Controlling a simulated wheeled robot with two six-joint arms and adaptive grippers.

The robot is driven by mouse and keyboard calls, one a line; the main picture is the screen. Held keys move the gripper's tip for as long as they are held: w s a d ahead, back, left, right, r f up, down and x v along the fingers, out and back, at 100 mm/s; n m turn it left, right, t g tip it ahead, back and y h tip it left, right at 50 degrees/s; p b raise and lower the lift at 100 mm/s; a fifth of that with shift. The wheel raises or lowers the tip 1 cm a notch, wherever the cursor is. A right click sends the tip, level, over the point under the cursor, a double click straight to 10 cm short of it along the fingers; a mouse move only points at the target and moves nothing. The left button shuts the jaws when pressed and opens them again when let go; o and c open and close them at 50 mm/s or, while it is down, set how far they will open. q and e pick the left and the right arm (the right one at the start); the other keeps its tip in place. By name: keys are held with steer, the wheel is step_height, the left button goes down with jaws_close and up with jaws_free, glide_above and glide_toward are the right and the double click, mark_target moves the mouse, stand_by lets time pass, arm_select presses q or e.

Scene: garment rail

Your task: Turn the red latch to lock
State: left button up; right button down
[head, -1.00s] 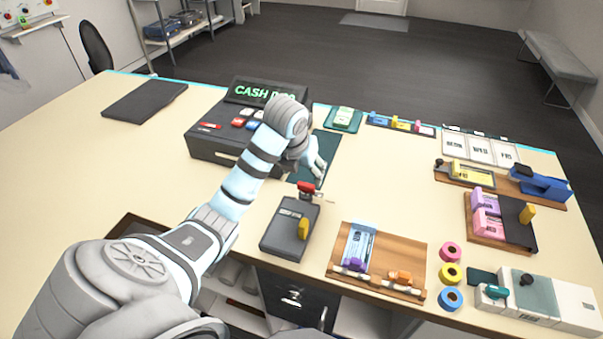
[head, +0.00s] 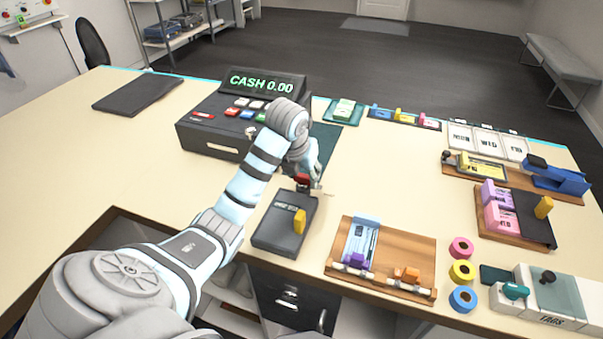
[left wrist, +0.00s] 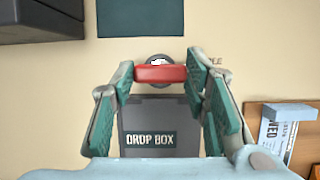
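The red latch (head: 303,182) sits at the back end of the dark grey drop box (head: 272,234) on the counter. In the left wrist view the latch (left wrist: 160,73) is a red bar lying crosswise over a round grey base, behind the "DROP BOX" label. My left gripper (head: 312,178) is at the latch; its green-padded fingers (left wrist: 161,68) stand apart, one at each end of the bar, with what look like narrow gaps. Part of a word, ending in "EE", shows right of the latch; the finger hides the rest. My right gripper is not in view.
The cash register (head: 215,140) stands behind and left of the drop box, with a dark green mat (head: 325,139) beyond the latch. A wooden board (head: 400,250) with tickets lies to the right. Tape rolls (head: 462,272) are farther right. The counter's left side is mostly clear.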

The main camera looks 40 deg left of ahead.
arm_select(q)
steer(key=shift+c, duration=0.7)
steer(key=shift+m, duration=0.3)
steer(key=m+h, duration=0.1)
steer(key=m, duration=0.1)
steer(key=shift+a+m+p, duration=0.15)
steer(key=shift+m+p, duration=0.15)
steer(key=m+h, duration=0.2)
steer(key=m, duration=0.3)
steer(key=shift+a, duration=0.1)
steer(key=m+h, duration=0.1)
steer(key=m, duration=0.2)
steer(key=m+g+h, duration=0.1)
steer(key=m, duration=0.1)
steer(key=shift+w+a+m+g+b, duration=0.1)
steer(key=shift+w+m+g+b, duration=0.05)
steer(key=shift+m+g+b, duration=0.2)
steer(key=shift+m+g+h, duration=0.4)
steer(key=shift+m+g, duration=0.15)
steer(key=shift+m, duration=1.4)
steer(key=shift+f+b, duration=0.1)
steer(key=shift+b, duration=0.2)
